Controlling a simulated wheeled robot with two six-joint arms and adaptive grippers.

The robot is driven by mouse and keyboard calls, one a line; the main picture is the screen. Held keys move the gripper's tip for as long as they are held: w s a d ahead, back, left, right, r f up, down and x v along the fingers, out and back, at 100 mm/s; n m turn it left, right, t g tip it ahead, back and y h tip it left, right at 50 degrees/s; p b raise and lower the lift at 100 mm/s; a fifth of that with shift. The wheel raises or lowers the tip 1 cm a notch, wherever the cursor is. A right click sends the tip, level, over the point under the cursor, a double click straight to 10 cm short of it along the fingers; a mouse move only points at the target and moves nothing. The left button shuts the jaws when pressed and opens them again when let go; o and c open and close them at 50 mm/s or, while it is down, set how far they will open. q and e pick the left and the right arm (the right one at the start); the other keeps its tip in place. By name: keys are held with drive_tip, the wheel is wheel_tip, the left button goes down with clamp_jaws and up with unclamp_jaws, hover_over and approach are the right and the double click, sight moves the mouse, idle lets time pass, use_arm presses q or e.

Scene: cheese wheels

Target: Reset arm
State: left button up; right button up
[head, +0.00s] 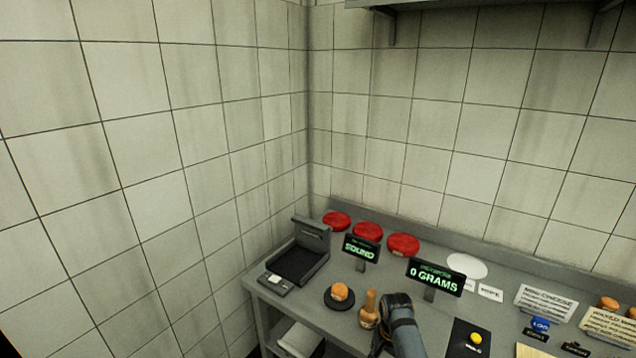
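One of my arms, dark grey with a blue band, rises into the head view from the bottom edge, right of the middle. It bends at the top and its dark part drops back towards the bottom edge; I cannot see a gripper or fingers on it. I cannot tell for sure which arm it is. My other arm does not show. Just left of the arm a brown bottle-shaped object (369,309) stands upright on the grey counter (320,323). It looks apart from the arm.
An orange ball-like piece (340,291) sits on a round black pad (337,303). A black tray device (297,264) stands left. Red wheels (403,244) line the back. Signs read SOUND (360,248) and 0 GRAMS (437,275). A yellow button (475,338) and cards (545,301) lie right.

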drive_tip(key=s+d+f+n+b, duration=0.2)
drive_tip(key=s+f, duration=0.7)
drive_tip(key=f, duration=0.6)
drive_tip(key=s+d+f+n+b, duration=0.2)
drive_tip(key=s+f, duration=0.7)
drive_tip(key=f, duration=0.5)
use_arm(q)
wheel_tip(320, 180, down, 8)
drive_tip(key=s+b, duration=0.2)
drive_tip(key=b, duration=0.1)
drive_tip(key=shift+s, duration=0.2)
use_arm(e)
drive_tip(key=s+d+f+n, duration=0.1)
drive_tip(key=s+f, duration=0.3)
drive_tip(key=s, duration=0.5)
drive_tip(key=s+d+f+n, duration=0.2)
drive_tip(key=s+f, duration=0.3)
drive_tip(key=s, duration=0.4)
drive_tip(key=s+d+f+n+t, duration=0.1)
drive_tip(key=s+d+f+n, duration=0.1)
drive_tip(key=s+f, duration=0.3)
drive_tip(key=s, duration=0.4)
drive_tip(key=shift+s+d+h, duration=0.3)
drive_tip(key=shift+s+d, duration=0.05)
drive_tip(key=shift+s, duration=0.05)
